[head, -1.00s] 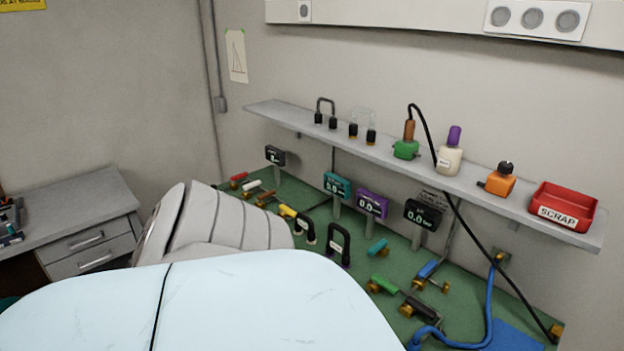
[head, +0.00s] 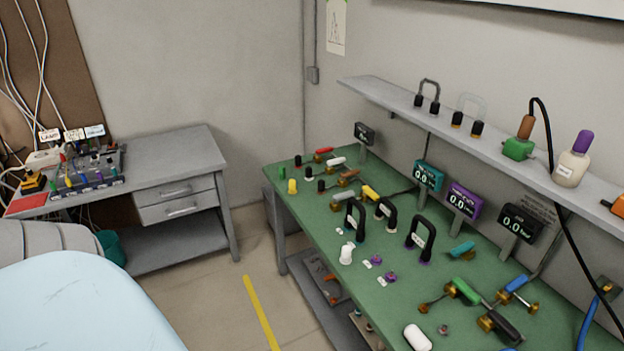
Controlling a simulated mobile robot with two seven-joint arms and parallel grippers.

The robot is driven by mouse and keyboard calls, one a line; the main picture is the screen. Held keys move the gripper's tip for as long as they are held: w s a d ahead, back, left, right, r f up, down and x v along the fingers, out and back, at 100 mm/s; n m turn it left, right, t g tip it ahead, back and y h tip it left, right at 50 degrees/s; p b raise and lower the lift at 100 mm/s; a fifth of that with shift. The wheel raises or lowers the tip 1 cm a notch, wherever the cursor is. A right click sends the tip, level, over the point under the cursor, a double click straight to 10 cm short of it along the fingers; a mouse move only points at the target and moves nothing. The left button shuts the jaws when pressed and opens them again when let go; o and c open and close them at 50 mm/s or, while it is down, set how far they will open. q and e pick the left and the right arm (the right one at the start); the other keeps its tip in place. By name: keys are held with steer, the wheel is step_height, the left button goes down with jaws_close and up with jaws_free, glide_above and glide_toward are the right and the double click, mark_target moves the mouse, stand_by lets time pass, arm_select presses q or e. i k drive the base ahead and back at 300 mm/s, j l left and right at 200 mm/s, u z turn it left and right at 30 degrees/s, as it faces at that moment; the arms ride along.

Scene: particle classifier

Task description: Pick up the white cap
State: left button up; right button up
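On the green workbench (head: 322,226), a small white upright piece (head: 347,253) stands near the front edge and looks like a cap. A second white rounded cylinder (head: 417,338) lies closer, at the bottom of the head view. I cannot tell for certain which of the two is the white cap. Neither of my grippers shows in the head view. Only a pale blue and grey ribbed part of my own arm fills the lower left corner, well apart from both white pieces.
Black handles (head: 421,236), a yellow cap (head: 292,186), purple caps (head: 390,277) and several valves crowd the bench. Gauges (head: 463,200) stand along its back under a wall shelf (head: 455,120). A grey side table (head: 178,158) stands left.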

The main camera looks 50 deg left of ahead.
mark_target(346, 251)
steer(key=u, duration=1.2)
steer(key=i+j+z, duration=0.15)
steer(key=i+j, duration=0.2)
